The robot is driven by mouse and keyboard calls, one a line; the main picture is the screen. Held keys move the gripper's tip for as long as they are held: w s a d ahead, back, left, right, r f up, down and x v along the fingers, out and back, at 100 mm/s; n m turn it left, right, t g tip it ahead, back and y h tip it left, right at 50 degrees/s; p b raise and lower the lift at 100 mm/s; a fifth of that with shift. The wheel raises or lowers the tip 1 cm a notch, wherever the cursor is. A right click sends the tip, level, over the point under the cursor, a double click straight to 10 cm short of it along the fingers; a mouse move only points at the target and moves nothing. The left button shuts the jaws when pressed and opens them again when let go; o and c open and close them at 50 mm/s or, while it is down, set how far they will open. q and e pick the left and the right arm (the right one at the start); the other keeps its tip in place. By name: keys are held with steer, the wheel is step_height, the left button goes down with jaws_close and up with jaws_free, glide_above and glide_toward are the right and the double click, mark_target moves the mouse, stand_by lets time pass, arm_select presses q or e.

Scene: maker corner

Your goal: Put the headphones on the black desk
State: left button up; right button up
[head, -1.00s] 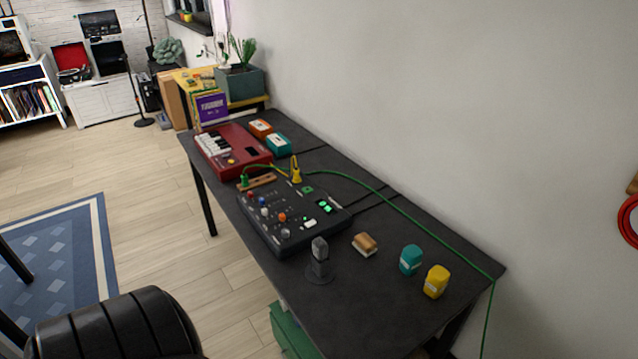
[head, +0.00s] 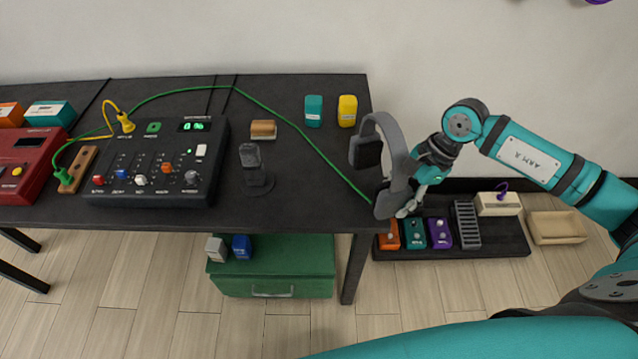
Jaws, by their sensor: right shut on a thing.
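The grey headphones (head: 397,150) hang in my right gripper (head: 410,200) at the right end of the black desk (head: 310,200). The gripper is shut on them near the lower ear cup, with the headband arching above. In the picture they overlap the desk's right edge; I cannot tell whether they touch it. The desk runs along the wall to the left. My left gripper is not in view.
A microphone (head: 252,165), a brown-topped block (head: 263,129), a teal jar (head: 314,110), a yellow jar (head: 347,110) and a mixer (head: 160,165) stand on the desk. A green cable (head: 300,132) crosses it. The right front desktop is clear. Coloured pedals (head: 414,232) sit below, right.

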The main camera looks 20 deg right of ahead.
steer(key=d+m, duration=0.1)
steer(key=w+d+m+t, duration=0.1)
steer(key=shift+w+d+m+b, duration=0.25)
steer(key=shift+w+m+b, duration=0.05)
steer(key=shift+m+b, duration=0.1)
steer(key=shift+m, duration=0.3)
steer(key=w+a+p, duration=0.1)
steer(key=w+a, duration=0.1)
steer(key=a, duration=0.2)
steer(key=w+a+p, duration=0.1)
steer(key=w+a, duration=0.2)
steer(key=a, duration=0.1)
steer(key=w+a+f+p, duration=0.1)
steer(key=w+a, duration=0.2)
steer(key=a, duration=0.2)
steer(key=shift+w+p, duration=0.15)
steer(key=shift+p, duration=0.2)
steer(key=shift+w+a, duration=0.15)
steer(key=shift+a, duration=0.1)
step_height(320, 180, down, 4)
steer(key=shift+r+p, duration=0.25)
steer(key=shift+p, duration=0.2)
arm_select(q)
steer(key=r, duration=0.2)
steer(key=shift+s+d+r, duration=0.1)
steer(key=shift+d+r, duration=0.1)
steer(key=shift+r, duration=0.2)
arm_select(e)
steer(key=shift+f, duration=0.1)
